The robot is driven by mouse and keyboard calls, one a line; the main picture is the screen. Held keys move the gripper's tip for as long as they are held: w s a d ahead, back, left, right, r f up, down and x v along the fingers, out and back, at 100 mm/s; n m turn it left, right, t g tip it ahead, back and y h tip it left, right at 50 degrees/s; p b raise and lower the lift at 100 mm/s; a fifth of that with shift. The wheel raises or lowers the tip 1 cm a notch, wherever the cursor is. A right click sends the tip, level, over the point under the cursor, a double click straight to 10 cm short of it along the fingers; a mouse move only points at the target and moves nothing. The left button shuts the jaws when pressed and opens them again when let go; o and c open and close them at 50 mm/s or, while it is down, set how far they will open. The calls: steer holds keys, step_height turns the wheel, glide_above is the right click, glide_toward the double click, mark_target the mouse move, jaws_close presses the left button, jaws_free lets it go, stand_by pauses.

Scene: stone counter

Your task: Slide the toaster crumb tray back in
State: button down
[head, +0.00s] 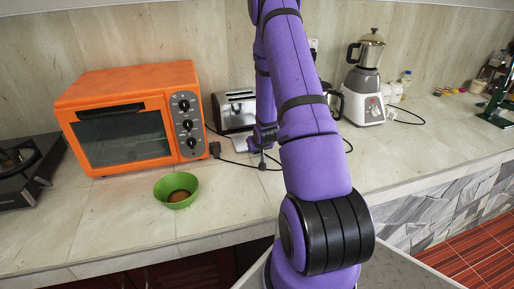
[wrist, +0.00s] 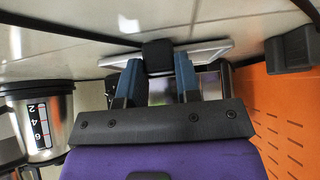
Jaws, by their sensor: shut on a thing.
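The silver toaster (head: 235,110) stands against the back wall, right of the orange oven, partly hidden by my arm. The pale, flat crumb tray (head: 240,144) sticks out low at the toaster's front right. In the wrist view the tray (wrist: 212,50) is a thin light plate with a dark block (wrist: 158,50) that looks like its handle. My gripper (wrist: 158,68) has its two blue fingers on either side of this block and is shut on it. In the head view my gripper (head: 263,138) is small and dark at the tray. How far the tray sits inside the toaster is hidden.
The orange toaster oven (head: 135,115) stands close on the left, with a green bowl (head: 176,190) in front. A dark cord (head: 240,163) runs over the counter. A blender (head: 366,80) and a metal pot (head: 334,102) stand right. The counter front (head: 110,225) is mostly clear.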

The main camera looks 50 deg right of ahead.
steer(key=shift+f, duration=0.2)
steer(key=c, duration=0.7)
jaws_free()
steer(key=shift+c, duration=0.2)
steer(key=v, duration=1)
steer(key=shift+s+r, duration=0.25)
steer(key=shift+r, duration=0.05)
steer(key=shift+a, duration=0.1)
